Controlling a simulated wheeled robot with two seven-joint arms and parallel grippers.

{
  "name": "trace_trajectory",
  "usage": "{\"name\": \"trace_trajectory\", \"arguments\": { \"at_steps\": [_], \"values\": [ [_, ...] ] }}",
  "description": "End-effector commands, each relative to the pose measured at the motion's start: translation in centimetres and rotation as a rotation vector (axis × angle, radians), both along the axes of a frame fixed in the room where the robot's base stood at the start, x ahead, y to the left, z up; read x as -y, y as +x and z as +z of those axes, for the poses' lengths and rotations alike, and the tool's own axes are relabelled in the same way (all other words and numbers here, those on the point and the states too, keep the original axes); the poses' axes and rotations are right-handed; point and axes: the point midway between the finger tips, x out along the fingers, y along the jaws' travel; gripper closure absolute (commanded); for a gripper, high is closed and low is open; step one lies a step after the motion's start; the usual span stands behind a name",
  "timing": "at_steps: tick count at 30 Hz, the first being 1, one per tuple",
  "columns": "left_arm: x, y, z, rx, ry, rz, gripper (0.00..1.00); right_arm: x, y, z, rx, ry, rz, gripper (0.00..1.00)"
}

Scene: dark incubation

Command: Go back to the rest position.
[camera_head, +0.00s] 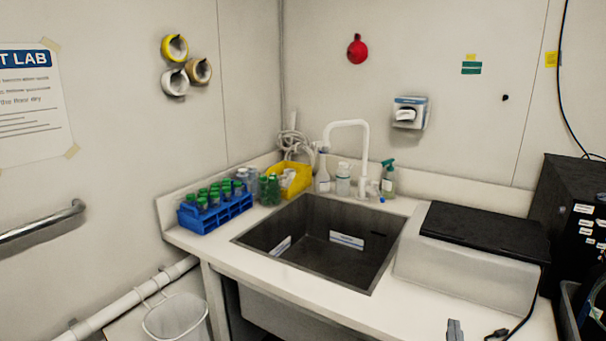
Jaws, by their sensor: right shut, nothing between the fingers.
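My right gripper (455,330) shows only as a small grey tip at the bottom edge, in front of the counter. It is shut and empty; the rest of it is cut off by the frame. My left gripper is not in view.
A white counter (222,254) holds a sink (318,246), a blue rack (215,214) of green-capped tubes, a yellow bin (296,178) and bottles. A white box with a black lid (482,236) stands right of the sink. A black cabinet (570,205) is farther right. A cable lies near my gripper.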

Motion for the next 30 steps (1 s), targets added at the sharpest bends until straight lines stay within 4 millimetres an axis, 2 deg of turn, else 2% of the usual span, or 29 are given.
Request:
{"name": "trace_trajectory", "arguments": {
  "at_steps": [5,7,12,15,21,28,30],
  "values": [
    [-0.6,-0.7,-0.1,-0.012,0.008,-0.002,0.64,-2.6,-1.6,-3.3,-0.219,0.067,0.114,1.00],
    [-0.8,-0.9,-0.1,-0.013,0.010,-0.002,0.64,-4.0,-3.0,-5.1,-0.343,0.094,0.171,1.00],
    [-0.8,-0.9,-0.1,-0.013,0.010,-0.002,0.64,-7.4,-8.4,-9.0,-0.685,0.135,0.302,1.00],
    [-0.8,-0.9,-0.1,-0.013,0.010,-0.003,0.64,-8.5,-11.4,-10.3,-0.835,0.137,0.346,1.00],
    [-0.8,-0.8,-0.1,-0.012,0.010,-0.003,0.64,-9.6,-16.6,-11.7,-1.070,0.124,0.396,1.00],
    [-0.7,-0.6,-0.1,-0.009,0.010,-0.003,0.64,-9.8,-22.0,-12.1,-1.293,0.092,0.423,1.00],
    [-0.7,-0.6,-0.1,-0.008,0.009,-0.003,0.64,-9.8,-21.5,-14.0,-1.307,0.094,0.422,1.00]
  ]
}}
